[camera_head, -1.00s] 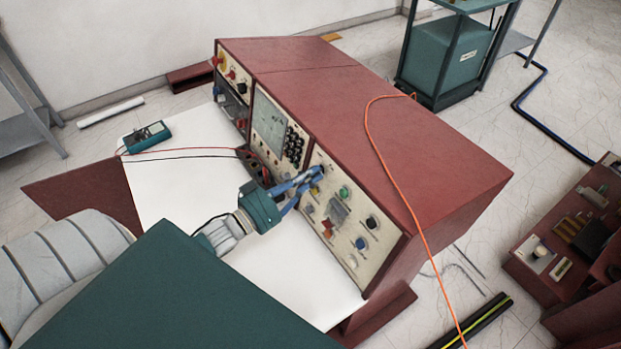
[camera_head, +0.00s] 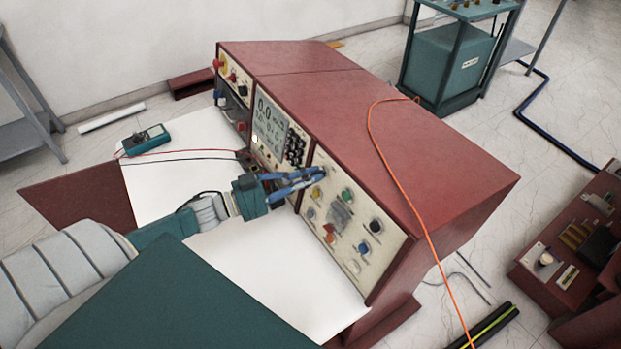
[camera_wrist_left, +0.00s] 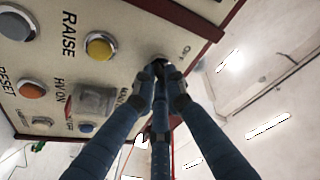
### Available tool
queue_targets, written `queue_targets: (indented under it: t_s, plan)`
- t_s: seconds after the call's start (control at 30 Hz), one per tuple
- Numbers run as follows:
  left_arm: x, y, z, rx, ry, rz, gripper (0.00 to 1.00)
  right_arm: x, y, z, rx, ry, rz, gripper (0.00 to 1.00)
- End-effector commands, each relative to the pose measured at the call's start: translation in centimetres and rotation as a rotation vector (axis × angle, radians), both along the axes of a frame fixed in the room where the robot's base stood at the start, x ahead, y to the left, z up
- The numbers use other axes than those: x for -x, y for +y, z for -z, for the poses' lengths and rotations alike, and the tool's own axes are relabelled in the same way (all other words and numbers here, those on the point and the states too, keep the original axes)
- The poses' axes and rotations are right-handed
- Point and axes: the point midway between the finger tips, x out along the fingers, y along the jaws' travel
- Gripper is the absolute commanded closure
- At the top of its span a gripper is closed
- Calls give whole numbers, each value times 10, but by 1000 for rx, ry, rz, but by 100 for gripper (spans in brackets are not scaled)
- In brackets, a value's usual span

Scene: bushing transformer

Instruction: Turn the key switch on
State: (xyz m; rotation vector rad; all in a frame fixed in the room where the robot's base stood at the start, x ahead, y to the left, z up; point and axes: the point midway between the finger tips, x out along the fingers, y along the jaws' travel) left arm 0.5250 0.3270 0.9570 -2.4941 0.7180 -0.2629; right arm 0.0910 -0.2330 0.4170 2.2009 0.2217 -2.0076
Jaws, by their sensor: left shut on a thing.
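The maroon control console (camera_head: 400,150) has a cream front panel (camera_head: 355,262) with several coloured buttons. My left gripper (camera_head: 319,173) reaches in from the left, its blue fingers at the top left corner of that panel. The console's display (camera_head: 268,126) is lit and shows digits. My right gripper is not in view.
A teal meter (camera_head: 146,139) with red and black leads lies on the white worktop (camera_head: 285,262). An orange cable (camera_head: 398,190) runs over the console top. A yellow button (camera_wrist_left: 100,46) sits beside the switch.

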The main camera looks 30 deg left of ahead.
Motion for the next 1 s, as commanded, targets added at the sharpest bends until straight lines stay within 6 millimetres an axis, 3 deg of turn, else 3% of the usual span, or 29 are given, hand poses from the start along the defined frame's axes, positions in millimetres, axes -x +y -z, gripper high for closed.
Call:
queue_targets:
  t_s: [0.4,0.97,1.0]
  plan:
    - [0,1,1,-171,-68,45,100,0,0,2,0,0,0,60]
    - [0,1,1,-196,-78,51,100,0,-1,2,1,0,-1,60]
    - [0,1,1,-196,-78,51,83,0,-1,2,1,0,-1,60]
